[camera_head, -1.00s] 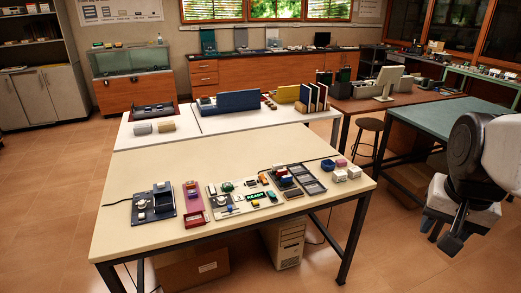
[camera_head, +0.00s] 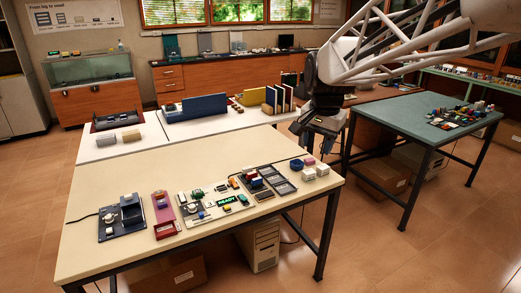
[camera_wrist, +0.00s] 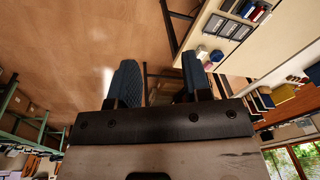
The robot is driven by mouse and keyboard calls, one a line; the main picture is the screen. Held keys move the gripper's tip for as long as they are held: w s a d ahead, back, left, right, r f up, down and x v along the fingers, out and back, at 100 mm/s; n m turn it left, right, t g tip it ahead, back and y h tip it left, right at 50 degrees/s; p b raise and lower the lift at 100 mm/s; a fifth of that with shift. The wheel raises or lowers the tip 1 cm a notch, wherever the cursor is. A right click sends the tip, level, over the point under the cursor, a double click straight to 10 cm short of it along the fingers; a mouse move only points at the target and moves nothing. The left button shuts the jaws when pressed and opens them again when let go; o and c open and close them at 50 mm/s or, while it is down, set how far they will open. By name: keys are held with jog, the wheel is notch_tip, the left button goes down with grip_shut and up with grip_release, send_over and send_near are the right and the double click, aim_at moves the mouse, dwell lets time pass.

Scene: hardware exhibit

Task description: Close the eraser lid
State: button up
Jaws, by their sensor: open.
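My gripper (camera_head: 306,134) hangs in the air beyond the right back part of the cream table (camera_head: 130,172), at the end of my white arm. In the wrist view my gripper (camera_wrist: 159,68) has its two dark fingers apart with nothing between them. A dark case (camera_head: 256,187) with coloured blocks stands at the table's right, beside open grey frames or compartments (camera_head: 282,187). Small white blocks (camera_head: 309,174) and a pink block (camera_head: 309,160) lie right of it. I cannot tell which part is the eraser lid; labels are too small to read.
A board with a green READY display (camera_head: 227,199), a red holder (camera_head: 163,206) and a dark device (camera_head: 121,221) stand along the table's front. A blue round dish (camera_head: 296,164) is near the right edge. A teal table (camera_head: 385,120) stands right. The cream table's back half is bare.

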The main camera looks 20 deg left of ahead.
jog(key=w+a+f, duration=0.1)
jog(key=w+a, duration=0.2)
jog(key=a, duration=0.3)
jog(key=w+a+f+m, duration=0.1)
jog(key=w+a, duration=0.2)
jog(key=a, duration=0.3)
jog(key=w+a+f, duration=0.1)
jog(key=w+a, duration=0.2)
jog(key=a, duration=0.3)
jog(key=m+g, duration=0.2)
jog(key=m, duration=0.2)
send_over(131, 195)
jog(key=shift+h, duration=0.3)
jog(key=shift+w+a+f, duration=0.1)
jog(key=shift+a+f, duration=0.05)
jog(key=shift+f, duration=11.85)
jog(key=shift+f, duration=0.1)
jog(key=shift+f, duration=3.8)
